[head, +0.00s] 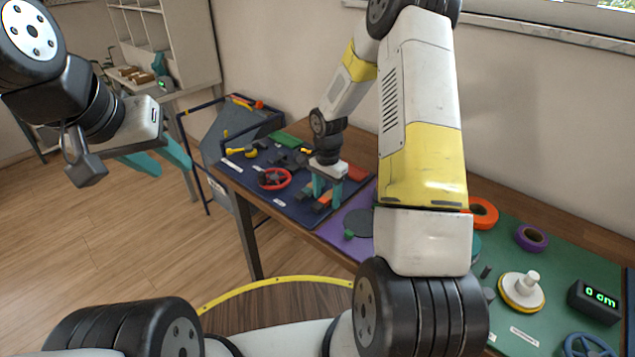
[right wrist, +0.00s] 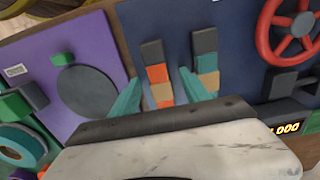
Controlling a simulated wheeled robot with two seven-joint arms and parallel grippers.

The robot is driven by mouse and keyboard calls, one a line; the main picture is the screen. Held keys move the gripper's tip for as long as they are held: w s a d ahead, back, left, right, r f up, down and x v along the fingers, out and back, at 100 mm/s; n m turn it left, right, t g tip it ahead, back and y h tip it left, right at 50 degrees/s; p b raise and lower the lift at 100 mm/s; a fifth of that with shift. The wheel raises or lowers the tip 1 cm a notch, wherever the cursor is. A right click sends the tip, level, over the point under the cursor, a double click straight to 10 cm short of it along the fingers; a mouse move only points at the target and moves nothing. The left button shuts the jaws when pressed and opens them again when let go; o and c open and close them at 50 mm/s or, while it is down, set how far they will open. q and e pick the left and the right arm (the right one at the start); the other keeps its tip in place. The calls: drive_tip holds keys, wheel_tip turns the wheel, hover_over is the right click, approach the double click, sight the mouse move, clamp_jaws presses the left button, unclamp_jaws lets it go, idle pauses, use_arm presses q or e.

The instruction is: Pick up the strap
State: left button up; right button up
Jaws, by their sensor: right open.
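A strap-like strip (right wrist: 158,73) with dark grey, orange and tan parts lies on the dark blue panel. In the right wrist view it lies between the teal fingers of my right gripper (right wrist: 160,80), which is open and apart from it on both sides. Its lower end is hidden behind the gripper body. A second, similar strip (right wrist: 206,58) lies just right of the right finger. In the head view my right gripper (head: 327,193) points down over the panel, with orange showing by its fingers. My left gripper (head: 158,158) hangs open and empty over the floor.
A red wheel (head: 274,179) stands left of my right gripper. A purple panel with a dark disc (head: 358,222) lies to its right. Farther right, a green panel holds orange and purple rings (head: 531,237), a white knob and a green-lit display (head: 597,299).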

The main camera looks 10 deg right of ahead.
drive_tip(key=shift+c, duration=0.4)
clamp_jaws()
